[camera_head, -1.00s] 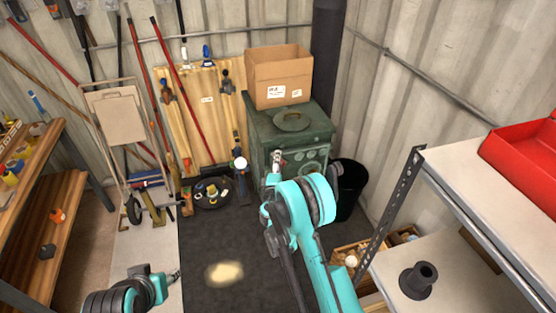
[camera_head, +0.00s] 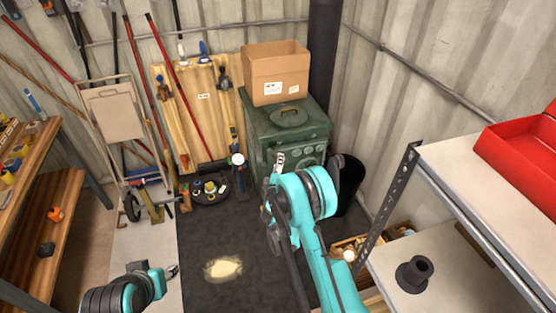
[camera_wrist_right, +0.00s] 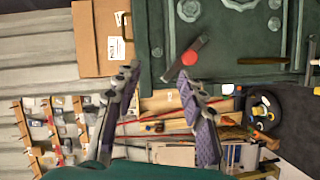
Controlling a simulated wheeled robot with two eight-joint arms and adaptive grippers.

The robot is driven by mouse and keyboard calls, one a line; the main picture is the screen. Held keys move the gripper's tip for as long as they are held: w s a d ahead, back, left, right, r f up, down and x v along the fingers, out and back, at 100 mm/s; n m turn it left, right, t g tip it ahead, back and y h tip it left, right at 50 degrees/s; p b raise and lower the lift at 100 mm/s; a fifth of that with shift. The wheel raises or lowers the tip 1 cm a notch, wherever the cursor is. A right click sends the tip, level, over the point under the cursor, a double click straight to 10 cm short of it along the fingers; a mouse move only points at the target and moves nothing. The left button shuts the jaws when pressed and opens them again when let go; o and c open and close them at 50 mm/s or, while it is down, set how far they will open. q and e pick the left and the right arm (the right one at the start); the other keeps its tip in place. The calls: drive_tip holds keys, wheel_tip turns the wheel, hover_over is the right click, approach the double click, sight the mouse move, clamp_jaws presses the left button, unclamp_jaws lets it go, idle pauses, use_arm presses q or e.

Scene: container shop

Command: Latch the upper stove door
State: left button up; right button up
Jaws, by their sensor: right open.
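The green stove (camera_head: 262,122) stands in the back corner, its front partly hidden by my right arm. In the right wrist view the stove front (camera_wrist_right: 226,45) appears turned sideways, with round raised discs. A dark latch lever (camera_wrist_right: 200,46) with a red spot lies slanted near the stove's edge. My right gripper (camera_head: 279,160) is in front of the stove. In the wrist view its two fingers are apart and empty (camera_wrist_right: 158,80), with the lever just beyond the right fingertip; I cannot tell whether they touch. My left gripper (camera_head: 172,271) is low at the left, far from the stove.
A cardboard box (camera_head: 272,72) sits on the stove top. A black bin (camera_head: 350,182) stands right of the stove. A metal shelf (camera_head: 470,185) with a red tray (camera_head: 522,160) fills the right side. A hand truck (camera_head: 112,110) and tools lean at the left. The dark floor mat is mostly clear.

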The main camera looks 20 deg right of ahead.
drive_tip(key=w+d+f+m, duration=0.1)
drive_tip(key=w+f, duration=0.1)
drive_tip(key=w+f+m+y, duration=0.1)
drive_tip(key=w+f+m, duration=0.1)
drive_tip(key=w, duration=0.1)
drive_tip(key=w+d+f+m+g+y+b, duration=0.1)
drive_tip(key=w+m, duration=0.1)
drive_tip(key=w, duration=0.1)
drive_tip(key=shift+d+f, duration=0.3)
drive_tip(key=shift+f, duration=0.1)
clamp_jaws()
